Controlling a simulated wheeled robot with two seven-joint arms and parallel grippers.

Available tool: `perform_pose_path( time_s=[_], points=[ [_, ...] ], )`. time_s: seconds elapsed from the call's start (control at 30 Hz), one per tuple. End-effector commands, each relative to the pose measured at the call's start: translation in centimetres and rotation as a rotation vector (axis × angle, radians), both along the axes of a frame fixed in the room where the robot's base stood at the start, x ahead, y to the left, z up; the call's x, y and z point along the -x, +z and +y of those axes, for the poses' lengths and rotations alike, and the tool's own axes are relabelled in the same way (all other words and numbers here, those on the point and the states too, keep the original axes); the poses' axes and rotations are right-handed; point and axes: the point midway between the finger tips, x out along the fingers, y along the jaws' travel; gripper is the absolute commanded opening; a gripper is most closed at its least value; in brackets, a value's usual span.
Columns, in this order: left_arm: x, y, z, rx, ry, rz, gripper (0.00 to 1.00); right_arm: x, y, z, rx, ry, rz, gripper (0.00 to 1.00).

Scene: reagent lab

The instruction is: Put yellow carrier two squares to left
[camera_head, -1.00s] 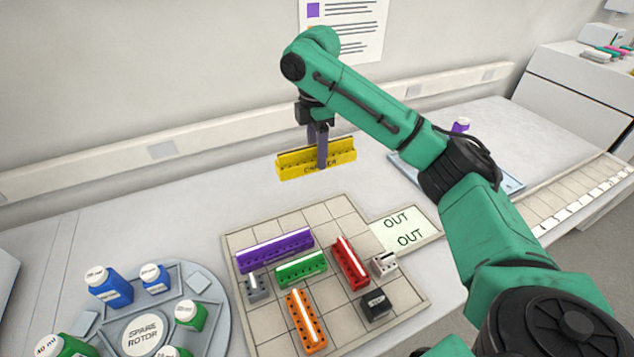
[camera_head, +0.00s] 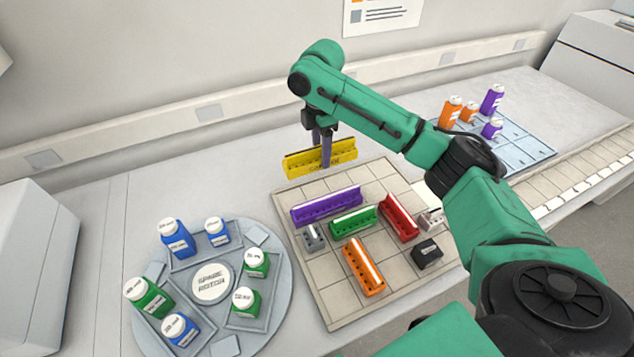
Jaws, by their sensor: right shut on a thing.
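The yellow carrier (camera_head: 300,164) is a long yellow block with a row of holes. My right gripper (camera_head: 326,162) is shut on it and holds it up near the back edge of the square-marked board (camera_head: 316,271). The carrier appears above the surface, apart from the other carriers. On the board are a purple carrier (camera_head: 326,205), a green carrier (camera_head: 353,220), a red carrier (camera_head: 399,218), an orange carrier (camera_head: 363,267), a small grey one (camera_head: 314,237), a small black one (camera_head: 427,254) and a small white one (camera_head: 431,219). My left gripper is not in view.
A round spare rotor (camera_head: 211,283) with blue and green bottles stands left of the board. A blue tray (camera_head: 525,151) with orange and purple bottles lies at the back right. Empty squares show along the board's left and front edges.

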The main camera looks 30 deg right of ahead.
Motion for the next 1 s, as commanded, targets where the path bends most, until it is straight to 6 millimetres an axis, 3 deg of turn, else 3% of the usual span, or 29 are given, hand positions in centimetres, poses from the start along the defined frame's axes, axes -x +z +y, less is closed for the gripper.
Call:
perform_pose_path(
  time_s=[0.13,0.43,0.77,0.8,0.87,1.0],
  points=[
    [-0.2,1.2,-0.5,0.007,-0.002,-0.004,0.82,0.1,-3.9,0.2,0.0,0.003,0.002,0.0],
    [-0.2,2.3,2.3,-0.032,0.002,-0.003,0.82,0.0,-9.2,0.2,0.0,0.003,0.001,0.0],
    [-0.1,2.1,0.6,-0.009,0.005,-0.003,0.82,0.0,-10.0,0.3,-0.001,0.003,-0.002,0.0],
    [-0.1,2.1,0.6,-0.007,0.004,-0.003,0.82,0.0,-10.1,0.3,0.0,0.003,-0.001,0.56],
    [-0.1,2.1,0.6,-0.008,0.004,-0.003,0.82,0.0,-10.0,0.3,0.0,0.003,-0.002,0.79],
    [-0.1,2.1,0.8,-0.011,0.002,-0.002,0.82,0.0,-10.0,0.3,0.0,0.003,-0.002,0.82]
  ],
)
